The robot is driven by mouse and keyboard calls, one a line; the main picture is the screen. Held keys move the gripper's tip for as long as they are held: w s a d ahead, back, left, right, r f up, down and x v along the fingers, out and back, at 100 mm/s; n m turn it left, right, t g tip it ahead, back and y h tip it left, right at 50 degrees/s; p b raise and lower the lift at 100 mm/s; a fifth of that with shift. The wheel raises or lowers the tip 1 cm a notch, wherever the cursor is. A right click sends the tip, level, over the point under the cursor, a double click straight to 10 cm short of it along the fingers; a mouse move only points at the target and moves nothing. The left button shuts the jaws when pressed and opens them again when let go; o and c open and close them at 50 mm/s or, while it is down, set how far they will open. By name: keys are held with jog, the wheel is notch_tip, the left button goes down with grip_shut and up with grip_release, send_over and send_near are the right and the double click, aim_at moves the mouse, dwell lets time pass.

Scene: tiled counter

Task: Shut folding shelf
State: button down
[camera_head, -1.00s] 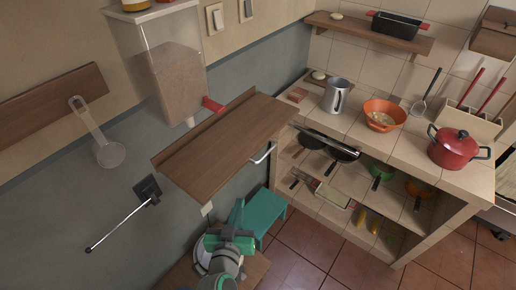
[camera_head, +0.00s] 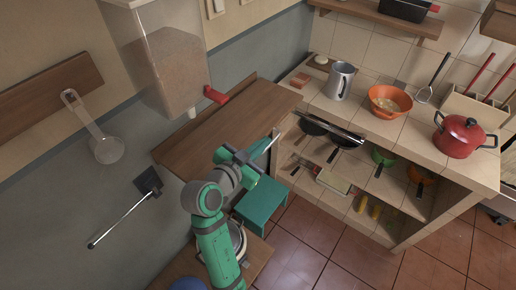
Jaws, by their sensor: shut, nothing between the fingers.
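The folding shelf (camera_head: 215,122) is a brown wooden board on the grey wall, folded out roughly level. A pale metal bar, which looks like its handle (camera_head: 262,146), shows at its front edge. My green and grey arm reaches up from below, in front of the shelf. My gripper (camera_head: 240,158) is shut and empty, at the shelf's front edge close to the bar. I cannot tell whether it touches the bar or the board. The arm hides part of the front edge and the shelf's underside.
A clear dispenser (camera_head: 165,70) with a red tap (camera_head: 215,95) hangs above the shelf's back. The tiled counter (camera_head: 400,130) at right holds a jug (camera_head: 340,82), orange bowl (camera_head: 390,100) and red pot (camera_head: 459,136). A teal stool (camera_head: 262,203) stands below.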

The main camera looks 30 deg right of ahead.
send_over(268, 148)
jog(key=s, duration=0.1)
jog(key=f, duration=0.2)
jog(key=w+f, duration=0.1)
jog(key=f, duration=0.1)
jog(key=shift+f, duration=0.55)
jog(key=shift+s, duration=0.1)
jog(key=shift+f, duration=0.1)
